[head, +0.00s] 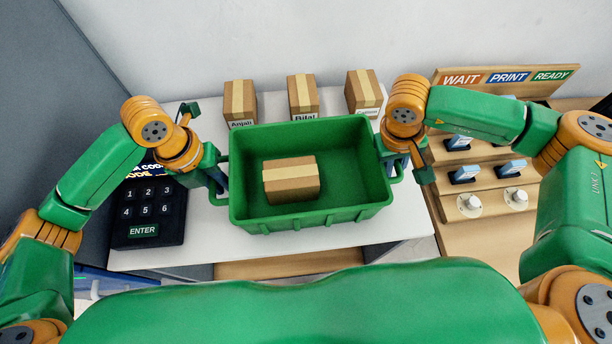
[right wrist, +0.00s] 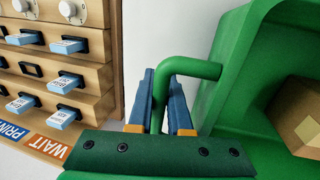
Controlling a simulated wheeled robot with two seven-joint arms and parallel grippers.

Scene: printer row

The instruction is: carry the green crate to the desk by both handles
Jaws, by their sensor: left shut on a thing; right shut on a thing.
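The green crate (head: 310,218) is in front of me over the white desk (head: 180,245), with a brown cardboard box (head: 292,188) inside it. It looks level; I cannot tell whether its base touches the desk. My left gripper (head: 219,180) is shut on the crate's left handle, which is mostly hidden by the fingers. My right gripper (head: 395,168) is shut on the right handle. In the right wrist view the blue fingers (right wrist: 170,95) close on both sides of the green handle bar (right wrist: 196,68).
Several labelled boxes (head: 303,95) stand along the desk's back edge. A black keypad (head: 148,210) is at the left. At the right is a wooden rack (head: 480,210) with blue-tagged slots, knobs and a WAIT, PRINT, READY board (head: 507,78). A grey partition (head: 50,90) stands at far left.

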